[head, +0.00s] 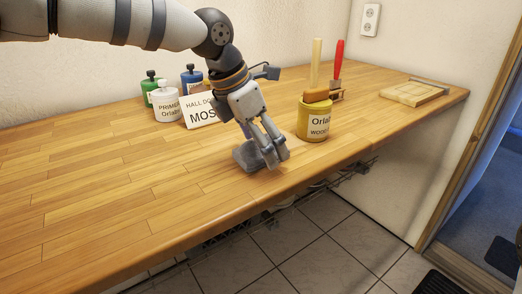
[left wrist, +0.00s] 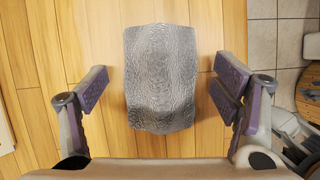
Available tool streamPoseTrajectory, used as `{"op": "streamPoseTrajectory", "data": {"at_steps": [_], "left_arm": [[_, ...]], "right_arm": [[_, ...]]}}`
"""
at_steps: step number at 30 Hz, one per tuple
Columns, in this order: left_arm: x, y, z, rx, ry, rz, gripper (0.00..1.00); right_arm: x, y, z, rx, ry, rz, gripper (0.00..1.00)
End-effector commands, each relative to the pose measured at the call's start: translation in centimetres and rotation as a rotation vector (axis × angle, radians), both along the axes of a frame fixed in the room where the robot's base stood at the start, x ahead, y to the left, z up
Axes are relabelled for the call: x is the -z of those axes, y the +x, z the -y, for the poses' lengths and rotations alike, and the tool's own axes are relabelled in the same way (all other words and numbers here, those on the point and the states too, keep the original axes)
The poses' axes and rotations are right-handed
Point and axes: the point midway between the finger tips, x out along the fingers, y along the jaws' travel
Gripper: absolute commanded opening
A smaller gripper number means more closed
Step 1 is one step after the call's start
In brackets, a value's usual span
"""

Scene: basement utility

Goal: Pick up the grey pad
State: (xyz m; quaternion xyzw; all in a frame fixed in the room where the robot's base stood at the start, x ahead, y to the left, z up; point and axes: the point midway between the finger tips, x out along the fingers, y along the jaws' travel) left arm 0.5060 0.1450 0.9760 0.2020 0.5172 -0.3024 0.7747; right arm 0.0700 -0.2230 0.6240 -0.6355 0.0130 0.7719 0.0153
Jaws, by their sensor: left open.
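The grey pad (head: 243,157) lies on the wooden worktop close to its front edge. In the left wrist view the grey pad (left wrist: 161,78) shows as a ridged grey block. My left gripper (head: 268,154) is over the pad, pointing down. In the left wrist view my left gripper (left wrist: 161,90) is open, with one finger on each side of the pad and a gap of bare wood on both sides. Part of the pad is hidden behind the fingers in the head view. My right gripper is not in view.
Behind the gripper are a white sign (head: 201,111), a white primer pot (head: 166,105), a green bottle (head: 152,84) and a blue bottle (head: 191,78). A yellow tin (head: 315,121) stands to the right. A wooden tray (head: 412,93) lies far right. The worktop's left part is clear.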

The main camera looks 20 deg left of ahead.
Motion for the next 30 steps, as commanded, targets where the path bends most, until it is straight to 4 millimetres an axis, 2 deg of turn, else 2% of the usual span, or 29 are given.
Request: {"op": "streamPoseTrajectory", "data": {"at_steps": [1,2,8,16,19,23,27,29,30], "left_arm": [[-0.1,0.0,0.0,0.0,-0.001,0.001,0.82],[-0.1,0.0,0.0,0.0,-0.001,0.001,0.77],[-0.1,0.0,0.0,0.0,-0.001,0.001,0.32],[-0.1,0.0,0.0,0.0,0.0,0.0,0.3],[-0.9,0.0,0.0,0.001,0.0,0.001,0.3],[-4.1,-0.4,0.4,0.003,-0.001,0.005,0.3],[-8.5,-3.4,2.4,0.006,0.001,0.013,0.3],[-10.2,-4.6,3.2,0.005,0.001,0.013,0.3],[-10.7,-5.8,4.0,0.007,0.003,0.012,0.3]], "right_arm": [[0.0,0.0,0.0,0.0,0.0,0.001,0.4],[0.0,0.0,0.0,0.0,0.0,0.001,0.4],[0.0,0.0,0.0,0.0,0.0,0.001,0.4],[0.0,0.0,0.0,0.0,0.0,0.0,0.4],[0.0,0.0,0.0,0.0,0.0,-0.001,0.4],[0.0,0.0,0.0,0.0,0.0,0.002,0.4],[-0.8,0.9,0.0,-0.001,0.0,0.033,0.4],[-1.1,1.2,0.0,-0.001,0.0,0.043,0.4],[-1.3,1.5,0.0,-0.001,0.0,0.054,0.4]]}}
